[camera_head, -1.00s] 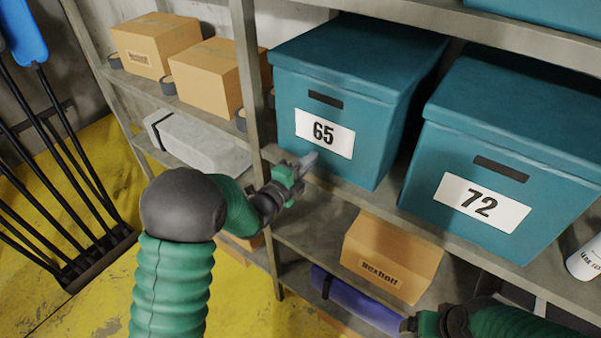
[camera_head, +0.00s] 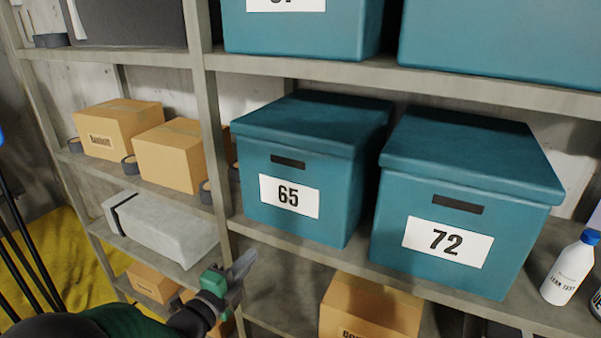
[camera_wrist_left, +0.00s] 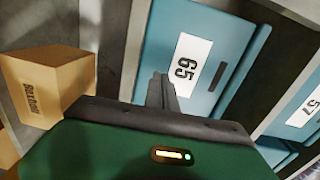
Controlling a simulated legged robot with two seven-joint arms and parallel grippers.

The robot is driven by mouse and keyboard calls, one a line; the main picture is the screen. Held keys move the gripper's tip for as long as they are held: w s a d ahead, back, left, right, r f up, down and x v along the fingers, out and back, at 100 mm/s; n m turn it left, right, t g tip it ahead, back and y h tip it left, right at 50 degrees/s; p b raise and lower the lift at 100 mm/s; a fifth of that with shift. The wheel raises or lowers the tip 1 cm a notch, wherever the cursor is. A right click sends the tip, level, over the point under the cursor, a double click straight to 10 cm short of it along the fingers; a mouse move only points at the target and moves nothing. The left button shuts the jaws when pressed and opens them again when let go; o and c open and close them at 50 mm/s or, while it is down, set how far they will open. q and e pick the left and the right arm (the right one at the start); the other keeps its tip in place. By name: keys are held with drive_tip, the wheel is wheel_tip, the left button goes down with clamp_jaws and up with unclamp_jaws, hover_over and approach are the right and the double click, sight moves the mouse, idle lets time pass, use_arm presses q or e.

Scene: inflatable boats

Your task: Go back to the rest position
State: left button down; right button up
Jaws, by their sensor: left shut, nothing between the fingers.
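My left gripper (camera_head: 240,270) is at the lower left of the head view, in front of the shelf post and below the teal box labelled 65 (camera_head: 288,165). Its fingers are together with nothing between them. In the left wrist view the fingers (camera_wrist_left: 161,90) show as a narrow dark shape in front of box 65 (camera_wrist_left: 205,20), with no visible object held. My right gripper is not in the head view.
Grey metal shelving (camera_head: 203,110) fills the view. A teal box labelled 72 (camera_head: 460,215) stands right of box 65, with a white bottle (camera_head: 569,270) beyond. Cardboard boxes (camera_head: 118,130) are on the left shelf; another (camera_head: 370,300) is below. Yellow floor (camera_head: 65,260) shows at left.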

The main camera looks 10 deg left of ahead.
use_arm(q)
drive_tip(key=s+a+f+n+g+y+b, duration=0.2)
drive_tip(key=f+n+g+y, duration=0.1)
drive_tip(key=f+n, duration=0.35)
drive_tip(key=s+a+f+n+g+y+b, duration=0.1)
drive_tip(key=s+a+f+n+g+y, duration=0.15)
drive_tip(key=f+n, duration=0.4)
drive_tip(key=s+d+f+n+g+b, duration=0.1)
drive_tip(key=s+f+n+g, duration=0.3)
drive_tip(key=s, duration=0.5)
drive_tip(key=s+d+f+n+g+b, duration=0.1)
drive_tip(key=s+f+n+g, duration=0.3)
drive_tip(key=s, duration=0.5)
wheel_tip(320, 180, down, 3)
drive_tip(key=shift+d+r, duration=0.1)
drive_tip(key=shift+d, duration=0.45)
drive_tip(key=shift+s+d+g, duration=0.1)
drive_tip(key=shift+g, duration=0.15)
